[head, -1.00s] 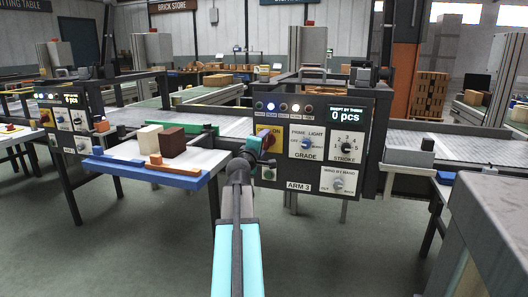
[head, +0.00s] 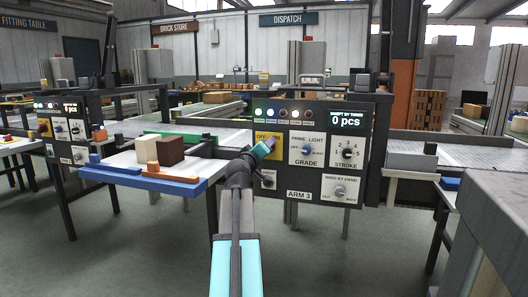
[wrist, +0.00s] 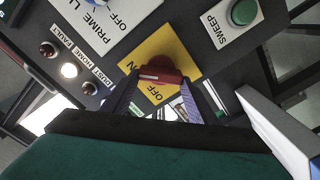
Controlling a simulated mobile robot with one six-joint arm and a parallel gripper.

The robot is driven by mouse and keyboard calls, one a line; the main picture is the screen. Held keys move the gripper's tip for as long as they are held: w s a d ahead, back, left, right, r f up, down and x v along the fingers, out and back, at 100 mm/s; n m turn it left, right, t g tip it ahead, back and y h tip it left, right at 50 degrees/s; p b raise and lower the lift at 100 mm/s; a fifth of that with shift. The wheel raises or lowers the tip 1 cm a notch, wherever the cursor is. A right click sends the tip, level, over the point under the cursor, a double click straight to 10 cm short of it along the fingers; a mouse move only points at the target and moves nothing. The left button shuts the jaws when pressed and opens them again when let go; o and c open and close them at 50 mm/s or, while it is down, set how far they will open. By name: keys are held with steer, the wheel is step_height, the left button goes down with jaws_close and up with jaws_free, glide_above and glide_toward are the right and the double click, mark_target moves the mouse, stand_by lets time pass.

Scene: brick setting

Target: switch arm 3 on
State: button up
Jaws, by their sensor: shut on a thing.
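The arm 3 panel (head: 330,128) stands mid-frame in the head view, with its name plate (head: 299,195) low on it. A yellow OFF/ON plate (head: 275,153) sits at its left side. In the wrist view, a red switch knob (wrist: 162,72) stands on that yellow plate (wrist: 142,66). My gripper (wrist: 160,82) has one finger on each side of the knob and is shut on it. In the head view, my gripper (head: 268,147) covers the knob. I cannot tell clearly which word the knob points at.
The panel also has a PRIME LIGHT dial (head: 307,149), a STROKE dial (head: 347,152), a lower dial (head: 340,190) and a green SWEEP button (wrist: 243,12). A blue-edged table (head: 140,178) with blocks stands to the left. A grey cabinet (head: 497,220) is near right.

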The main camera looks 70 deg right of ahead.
steer(key=shift+f, duration=0.2)
steer(key=o, duration=0.9)
steer(key=shift+o, duration=0.7)
steer(key=shift+r, duration=0.1)
steer(key=shift+a, duration=0.2)
steer(key=a+b, duration=0.1)
steer(key=a, duration=1.2)
steer(key=shift+s+a, duration=0.2)
steer(key=shift+s, duration=0.2)
